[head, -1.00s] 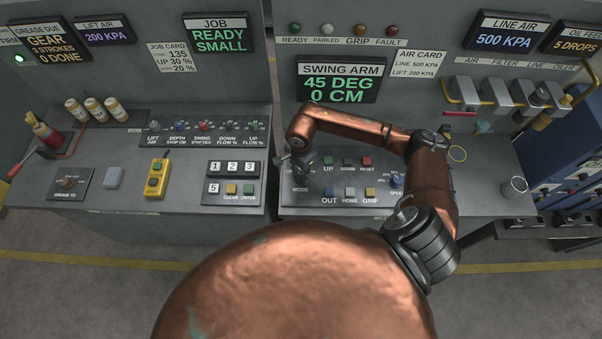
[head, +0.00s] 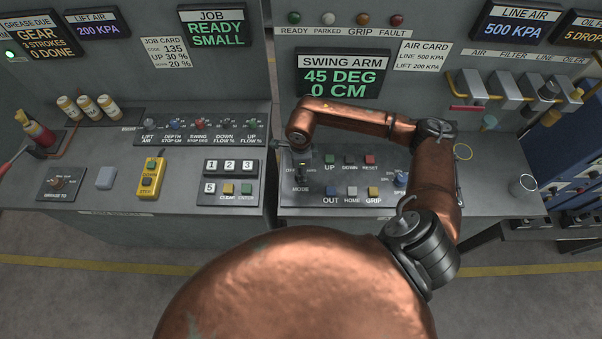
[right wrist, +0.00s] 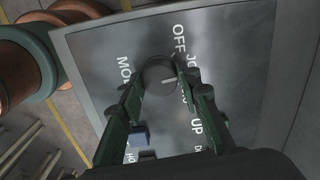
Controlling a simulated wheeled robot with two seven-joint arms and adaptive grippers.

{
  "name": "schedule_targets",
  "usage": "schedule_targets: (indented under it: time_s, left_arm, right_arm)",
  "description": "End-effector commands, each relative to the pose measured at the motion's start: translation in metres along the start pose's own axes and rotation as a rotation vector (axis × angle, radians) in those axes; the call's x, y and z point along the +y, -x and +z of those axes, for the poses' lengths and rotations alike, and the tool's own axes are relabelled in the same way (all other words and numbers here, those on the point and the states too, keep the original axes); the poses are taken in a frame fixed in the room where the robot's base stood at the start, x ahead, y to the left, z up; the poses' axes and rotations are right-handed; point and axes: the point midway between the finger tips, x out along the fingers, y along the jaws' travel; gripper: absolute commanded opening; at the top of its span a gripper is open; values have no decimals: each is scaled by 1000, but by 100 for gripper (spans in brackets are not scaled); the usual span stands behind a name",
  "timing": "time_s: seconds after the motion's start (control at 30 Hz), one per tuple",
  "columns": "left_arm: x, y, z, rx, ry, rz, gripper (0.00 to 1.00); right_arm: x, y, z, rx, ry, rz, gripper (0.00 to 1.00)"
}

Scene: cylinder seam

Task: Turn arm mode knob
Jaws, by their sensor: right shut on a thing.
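The arm mode knob (right wrist: 159,74) is a dark round knob on the grey swing arm panel, beside the printed word MODE. In the right wrist view my right gripper (right wrist: 158,82) is shut on it, with one green-grey finger on each side. A pale pointer line on the knob points to the right in that view, toward the printed positions. OFF and part of a second label can be read; one finger covers the rest. In the head view the right gripper (head: 301,172) is at the panel's left end and hides the knob. My left gripper is not in view.
Buttons UP (head: 329,161), DOWN, RESET, OUT (head: 331,191), HOME and GRIP sit close to the right of the knob. The swing arm display (head: 342,76) reads 45 DEG, 0 CM. A clear cup (head: 523,186) stands at the panel's right end.

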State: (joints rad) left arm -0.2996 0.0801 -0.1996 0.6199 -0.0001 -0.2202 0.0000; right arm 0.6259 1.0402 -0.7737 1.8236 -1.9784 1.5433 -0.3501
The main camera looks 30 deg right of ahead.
Motion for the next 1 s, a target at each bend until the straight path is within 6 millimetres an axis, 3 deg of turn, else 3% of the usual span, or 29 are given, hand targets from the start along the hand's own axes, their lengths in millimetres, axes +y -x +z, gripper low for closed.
schedule_targets:
  time_s: [0.73,0.77,1.0]
  left_arm:
    - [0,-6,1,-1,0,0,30]
    - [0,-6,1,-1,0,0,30]
    - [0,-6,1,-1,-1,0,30]
  right_arm:
    - [0,0,0,-1,-96,0,7]
    - [0,0,0,-1,-96,0,33]
    - [0,0,0,-1,-96,0,49]
